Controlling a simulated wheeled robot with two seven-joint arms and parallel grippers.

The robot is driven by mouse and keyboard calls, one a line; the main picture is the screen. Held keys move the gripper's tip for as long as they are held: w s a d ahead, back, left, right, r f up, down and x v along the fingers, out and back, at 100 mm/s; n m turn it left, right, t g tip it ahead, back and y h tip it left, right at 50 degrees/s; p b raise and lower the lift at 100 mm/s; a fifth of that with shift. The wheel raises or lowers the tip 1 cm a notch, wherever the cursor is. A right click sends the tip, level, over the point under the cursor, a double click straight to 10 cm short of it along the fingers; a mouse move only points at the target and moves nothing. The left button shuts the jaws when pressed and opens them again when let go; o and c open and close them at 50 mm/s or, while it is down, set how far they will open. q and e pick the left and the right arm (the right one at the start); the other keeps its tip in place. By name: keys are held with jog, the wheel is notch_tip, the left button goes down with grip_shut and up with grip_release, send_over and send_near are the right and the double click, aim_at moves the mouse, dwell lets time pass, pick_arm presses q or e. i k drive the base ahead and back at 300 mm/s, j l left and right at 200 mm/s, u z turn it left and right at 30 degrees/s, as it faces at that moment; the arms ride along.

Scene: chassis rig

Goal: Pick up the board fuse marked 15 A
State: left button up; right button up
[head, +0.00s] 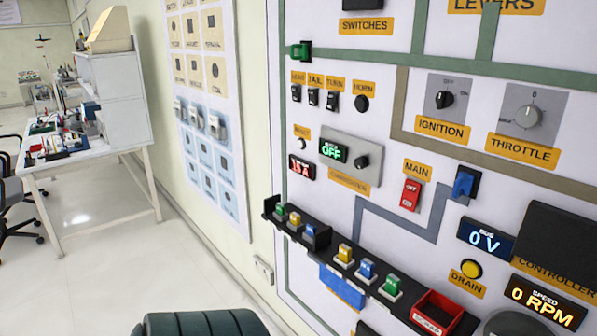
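A black ledge (330,246) on the panel carries several small coloured blocks that look like fuses. At its left part stand a green one (280,213), a yellow one (295,222) and a blue one (309,233). Farther right stand another yellow one (345,254), another blue one (367,269) and another green one (390,286). Their markings are too small to read, so I cannot tell which is 15 A. Neither of my grippers is in view.
A red scrap bin (436,312) sits at the ledge's right end. Above are switches, a MAIN switch (411,194) and a blue lever (465,183). A cluttered workbench (85,155) stands at the left, with open floor (110,260) before it.

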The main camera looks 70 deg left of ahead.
aim_at(311, 229)
jog(key=j+u, duration=0.1)
jog(key=u, duration=0.7)
jog(key=j+u, duration=0.15)
jog(key=u, duration=0.65)
jog(key=i+j+u, duration=0.1)
jog(key=u, duration=0.35)
jog(key=k, duration=0.35)
